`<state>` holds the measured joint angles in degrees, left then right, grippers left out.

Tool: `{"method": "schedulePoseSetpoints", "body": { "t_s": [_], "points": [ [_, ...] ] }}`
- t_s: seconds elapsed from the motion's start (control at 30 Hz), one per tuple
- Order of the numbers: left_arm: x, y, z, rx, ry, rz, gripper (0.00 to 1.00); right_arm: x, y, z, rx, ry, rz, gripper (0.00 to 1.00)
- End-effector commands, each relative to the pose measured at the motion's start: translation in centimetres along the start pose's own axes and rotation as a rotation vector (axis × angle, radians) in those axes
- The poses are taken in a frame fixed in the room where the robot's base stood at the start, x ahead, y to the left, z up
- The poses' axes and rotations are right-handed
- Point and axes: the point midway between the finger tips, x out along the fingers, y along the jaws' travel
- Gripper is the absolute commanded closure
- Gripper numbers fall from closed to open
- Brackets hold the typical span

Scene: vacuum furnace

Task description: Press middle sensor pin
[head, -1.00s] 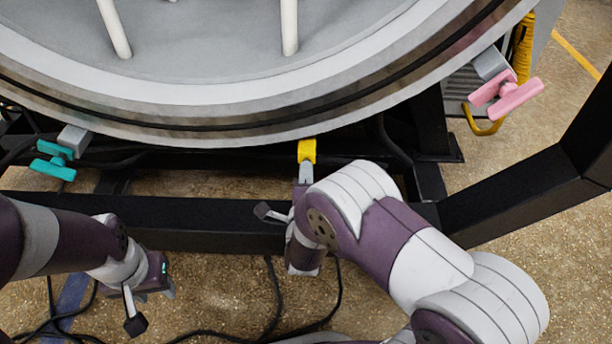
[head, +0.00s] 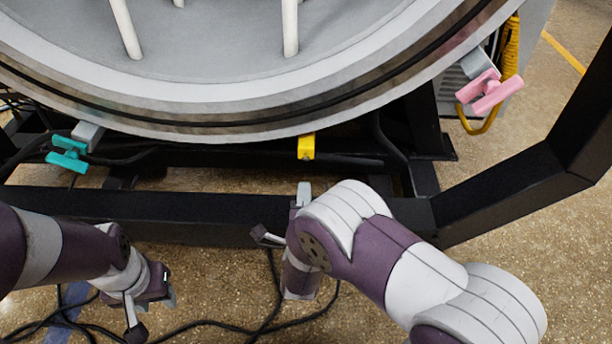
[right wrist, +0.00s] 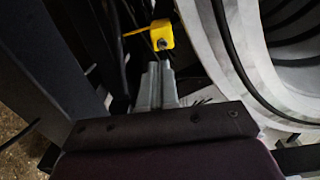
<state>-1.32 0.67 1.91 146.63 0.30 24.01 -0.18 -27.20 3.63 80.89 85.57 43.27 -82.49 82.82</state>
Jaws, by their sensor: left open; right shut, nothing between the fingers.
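The yellow sensor block (head: 306,147) hangs under the middle of the round furnace rim. In the right wrist view the yellow block (right wrist: 150,36) shows a small dark round spot, perhaps the pin, on its near face. My right gripper (head: 304,188) is shut and empty, a short gap from the block. In the right wrist view its grey fingers (right wrist: 157,72) lie together and point towards the block, with their tips just below it in the picture. My left gripper (head: 172,297) is low at the left, open and away from the block.
The furnace rim (head: 215,125) curves across the top. A teal clamp (head: 68,154) is at left and a pink clamp (head: 488,91) at right. A black frame beam (head: 150,205) runs below the rim. Cables lie on the floor.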

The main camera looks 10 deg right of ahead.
Motion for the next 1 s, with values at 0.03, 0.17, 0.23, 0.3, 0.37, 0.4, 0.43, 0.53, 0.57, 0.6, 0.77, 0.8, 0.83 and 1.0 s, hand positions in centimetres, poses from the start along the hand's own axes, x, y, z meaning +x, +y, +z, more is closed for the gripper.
{"method": "schedulePoseSetpoints", "body": {
  "t_s": [0.03, 0.17, 0.23, 0.3, 0.37, 0.4, 0.43, 0.53, 0.57, 0.6, 0.77, 0.8, 0.83, 1.0],
  "points": [
    [-1.0, 0.0, -0.1, 0.0, 0.0, 0.0, 0.57, -1.1, -0.5, 0.1, -0.002, -0.004, 0.002, 1.0],
    [-1.9, 0.0, -0.2, 0.0, 0.0, 0.0, 0.57, -3.4, -0.3, 0.1, -0.003, -0.004, 0.002, 1.0],
    [-2.2, 0.0, -0.2, 0.0, 0.0, 0.0, 0.57, -4.3, -0.2, 0.1, -0.002, -0.004, 0.002, 1.0],
    [-2.3, 0.0, -0.2, 0.0, 0.0, 0.0, 0.57, -4.9, -0.1, 0.1, -0.001, -0.002, 0.002, 1.0],
    [-2.4, 0.0, -0.2, 0.0, 0.0, 0.0, 0.57, -5.2, -0.1, 0.1, -0.002, -0.003, 0.001, 1.0],
    [-2.4, 0.0, -0.2, 0.0, 0.0, 0.0, 0.57, -5.3, 0.0, 0.0, -0.002, -0.002, 0.0, 1.0],
    [-2.4, 0.0, -0.2, 0.0, 0.0, 0.0, 0.57, -5.4, 0.0, 0.0, -0.002, -0.002, 0.0, 1.0],
    [-2.3, 0.0, -0.2, 0.0, 0.0, 0.0, 0.57, -5.4, 0.1, 0.0, -0.001, -0.001, 0.0, 1.0],
    [-2.3, 0.0, -0.2, 0.0, 0.0, 0.0, 0.57, -5.4, 0.1, 0.0, -0.001, -0.001, 0.0, 1.0],
    [-2.3, 0.0, -0.2, 0.0, 0.0, 0.0, 0.57, -5.4, 0.1, 0.0, -0.001, -0.001, 0.0, 1.0],
    [-2.3, 0.0, -0.2, 0.0, 0.0, 0.0, 0.57, -5.4, 0.1, 0.0, -0.001, -0.001, 0.001, 1.0],
    [-2.3, 0.0, -0.2, 0.0, 0.0, 0.0, 0.57, -5.4, 0.1, 0.0, -0.001, -0.001, 0.001, 1.0],
    [-2.3, 0.0, -0.2, 0.0, 0.0, 0.0, 0.57, -5.4, 0.1, 0.0, -0.001, -0.001, 0.001, 1.0],
    [-2.3, 0.0, -0.2, 0.0, 0.0, 0.0, 0.57, -5.4, 0.1, 0.0, -0.001, -0.001, 0.001, 1.0]
  ]
}}
